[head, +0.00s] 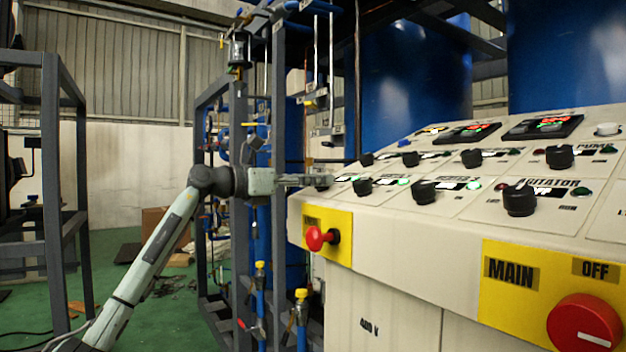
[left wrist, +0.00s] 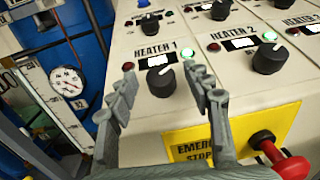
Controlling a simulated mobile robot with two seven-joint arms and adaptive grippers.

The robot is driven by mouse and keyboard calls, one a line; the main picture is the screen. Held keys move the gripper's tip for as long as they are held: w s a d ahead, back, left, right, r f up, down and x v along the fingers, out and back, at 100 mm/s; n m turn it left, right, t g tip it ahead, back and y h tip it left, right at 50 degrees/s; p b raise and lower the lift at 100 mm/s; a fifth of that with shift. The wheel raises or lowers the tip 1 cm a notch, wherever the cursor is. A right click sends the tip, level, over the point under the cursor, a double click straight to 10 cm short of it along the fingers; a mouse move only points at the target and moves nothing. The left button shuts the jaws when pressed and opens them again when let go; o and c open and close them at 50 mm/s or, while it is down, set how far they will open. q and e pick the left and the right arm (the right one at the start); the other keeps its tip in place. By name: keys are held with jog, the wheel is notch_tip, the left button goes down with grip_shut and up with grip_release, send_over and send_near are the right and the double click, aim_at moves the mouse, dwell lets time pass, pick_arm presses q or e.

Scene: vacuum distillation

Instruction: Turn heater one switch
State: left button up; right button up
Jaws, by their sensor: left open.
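The heater one switch is a black rotary knob (left wrist: 161,81) under the "HEATER 1" label in the left wrist view. A small white display and a glowing green lamp (left wrist: 187,53) sit just above it. My left gripper (left wrist: 159,69) is open, with one finger on each side of the knob in that view; I cannot tell whether either finger touches it. In the head view, my left gripper (head: 303,180) reaches from the left to the panel's left edge, and its fingers partly hide the knob there. My right gripper is not in view.
The sloped control panel (head: 460,222) carries several more knobs, including the heater 2 knob (left wrist: 269,58). A red emergency stop button (left wrist: 292,167) on a yellow plate is close below the gripper. A large red main switch (head: 584,322) is at front right.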

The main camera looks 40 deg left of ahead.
pick_arm(q)
grip_shut()
